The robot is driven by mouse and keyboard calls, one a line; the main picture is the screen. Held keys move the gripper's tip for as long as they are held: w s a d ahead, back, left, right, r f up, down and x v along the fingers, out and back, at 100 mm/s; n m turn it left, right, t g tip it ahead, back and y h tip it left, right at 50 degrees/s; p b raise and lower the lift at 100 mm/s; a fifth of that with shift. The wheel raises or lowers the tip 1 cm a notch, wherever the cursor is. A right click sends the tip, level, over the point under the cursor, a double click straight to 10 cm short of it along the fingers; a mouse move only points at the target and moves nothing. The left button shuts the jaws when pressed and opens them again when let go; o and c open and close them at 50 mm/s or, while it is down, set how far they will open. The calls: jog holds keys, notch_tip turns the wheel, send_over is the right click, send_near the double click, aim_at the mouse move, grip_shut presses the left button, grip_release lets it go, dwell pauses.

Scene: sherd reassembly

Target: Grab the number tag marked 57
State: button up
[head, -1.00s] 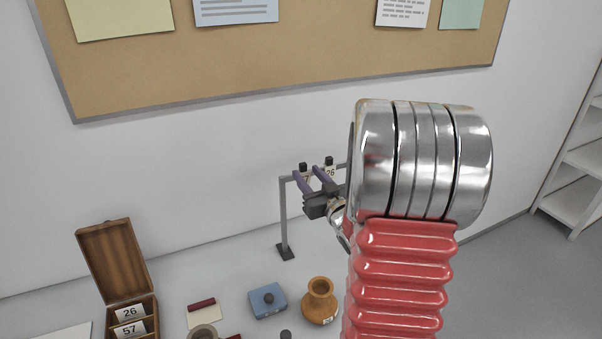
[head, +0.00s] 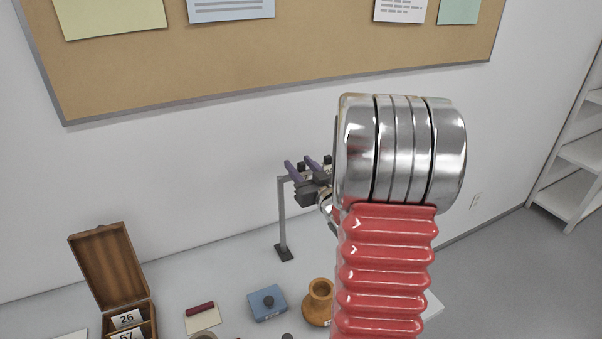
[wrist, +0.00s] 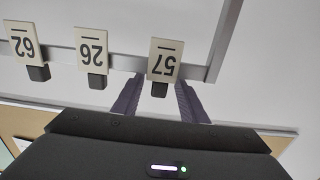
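The number tag marked 57 (wrist: 164,60) hangs upside down in the wrist view, at the right end of a row on a grey rail, with a black peg (wrist: 159,90) at its edge. Tags 26 (wrist: 91,51) and 62 (wrist: 22,42) hang to its left. My gripper (wrist: 157,88) is open, its two purple fingers on either side of the 57 tag's peg, with gaps visible. In the head view my gripper (head: 305,165) is at the top of the grey rack (head: 282,220); the tag faces are hidden there.
An open wooden box (head: 108,265) with compartments labelled 26 (head: 127,319) and 57 (head: 127,336) stands at the lower left. A blue box (head: 267,302) and an orange pot (head: 319,300) stand on the table. A pinboard (head: 270,50) hangs on the wall.

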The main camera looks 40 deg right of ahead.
aim_at(301, 162)
jog(key=shift+c, duration=0.6)
grip_shut()
jog(key=shift+r, duration=0.1)
notch_tip(301, 162, up, 10)
jog(key=shift+f, duration=0.1)
dwell(0.4)
dwell(0.5)
